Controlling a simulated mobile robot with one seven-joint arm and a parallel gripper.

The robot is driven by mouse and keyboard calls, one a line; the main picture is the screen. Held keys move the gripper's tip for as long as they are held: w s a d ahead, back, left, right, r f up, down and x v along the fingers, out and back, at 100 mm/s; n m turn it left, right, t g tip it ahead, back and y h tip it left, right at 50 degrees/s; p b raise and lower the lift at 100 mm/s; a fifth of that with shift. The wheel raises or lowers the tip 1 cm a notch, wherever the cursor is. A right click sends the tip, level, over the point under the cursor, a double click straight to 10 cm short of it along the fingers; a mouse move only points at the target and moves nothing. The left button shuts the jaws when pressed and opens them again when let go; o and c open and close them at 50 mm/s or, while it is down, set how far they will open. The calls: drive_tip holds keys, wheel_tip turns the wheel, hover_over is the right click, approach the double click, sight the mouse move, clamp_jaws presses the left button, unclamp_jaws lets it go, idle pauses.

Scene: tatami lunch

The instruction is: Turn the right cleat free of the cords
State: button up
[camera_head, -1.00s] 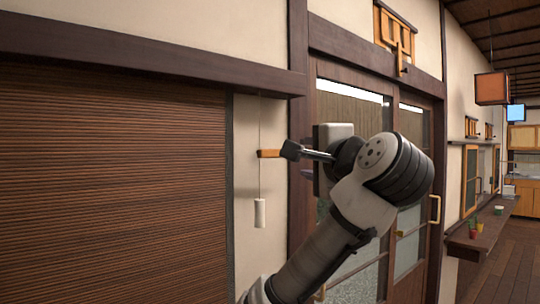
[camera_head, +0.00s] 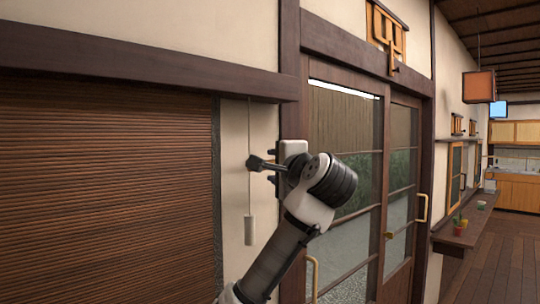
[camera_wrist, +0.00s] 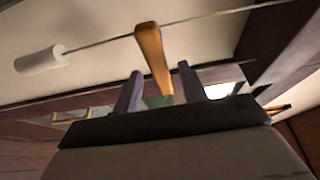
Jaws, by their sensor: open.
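An orange-brown wooden cleat (camera_wrist: 153,58) shows in the wrist view as a narrow bar, its lower end between my two fingers. My gripper (camera_wrist: 161,86) is open around that end, with a finger on either side; I cannot tell whether either touches. A thin cord (camera_wrist: 205,16) passes across the cleat's far end to a white cylindrical pull (camera_wrist: 40,60); I cannot tell if it is wrapped. In the head view my gripper (camera_head: 268,166) is at the wall strip beside the hanging cord (camera_head: 249,125) and its pull (camera_head: 249,230). The cleat is hidden there.
A brown slatted blind (camera_head: 105,190) fills the left, under a dark beam (camera_head: 150,75). Glazed sliding doors (camera_head: 345,140) stand right of the gripper. A shelf with small pots (camera_head: 460,235) and open floor (camera_head: 490,260) lie farther right.

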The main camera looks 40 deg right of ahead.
drive_tip(key=shift+p+x, duration=0.45)
drive_tip(key=shift+x, duration=1.2)
clamp_jaws()
